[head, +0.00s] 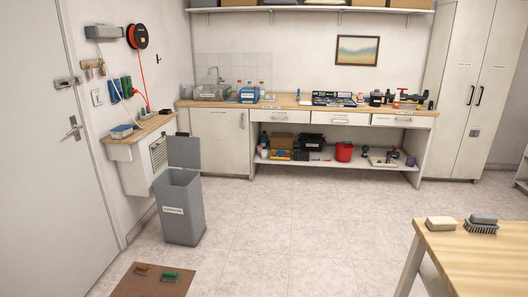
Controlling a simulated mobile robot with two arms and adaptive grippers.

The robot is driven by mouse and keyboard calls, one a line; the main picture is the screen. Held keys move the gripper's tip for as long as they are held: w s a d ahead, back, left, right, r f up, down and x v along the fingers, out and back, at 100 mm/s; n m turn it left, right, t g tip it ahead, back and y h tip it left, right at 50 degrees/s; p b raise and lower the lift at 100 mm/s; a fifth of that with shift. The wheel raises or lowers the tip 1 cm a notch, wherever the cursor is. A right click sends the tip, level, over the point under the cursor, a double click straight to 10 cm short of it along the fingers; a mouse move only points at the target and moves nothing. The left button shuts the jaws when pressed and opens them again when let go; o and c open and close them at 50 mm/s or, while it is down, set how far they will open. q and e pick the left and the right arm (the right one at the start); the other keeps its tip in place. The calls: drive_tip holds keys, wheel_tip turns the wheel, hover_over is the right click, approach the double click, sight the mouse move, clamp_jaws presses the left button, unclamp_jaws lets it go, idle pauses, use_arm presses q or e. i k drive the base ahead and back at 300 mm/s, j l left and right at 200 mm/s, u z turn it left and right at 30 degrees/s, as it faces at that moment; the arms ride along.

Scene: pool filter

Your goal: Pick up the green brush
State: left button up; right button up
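A small green brush (170,276) lies on a brown mat or board (150,291) on the floor, at the lower left of the head view. It is small in the picture, and its bristles are hard to make out. A brown brush (142,268) lies close to its left on the same brown surface, apart from it. Neither of my grippers shows in this view.
A grey bin (180,208) with its lid raised stands behind the brown mat. A wooden table (470,262) at the lower right holds a cream block (441,223) and a grey brush (480,228). A workbench (285,103) runs along the back wall. The middle floor (290,220) is clear.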

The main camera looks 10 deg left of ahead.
sight(169, 276)
drive_tip(key=i+u, duration=0.1)
drive_tip(key=i, duration=0.45)
drive_tip(key=i+u, duration=0.15)
drive_tip(key=i, duration=0.4)
drive_tip(key=i+l+u, duration=0.1)
drive_tip(key=i, duration=0.4)
drive_tip(key=i+l+u, duration=0.15)
drive_tip(key=i, duration=0.4)
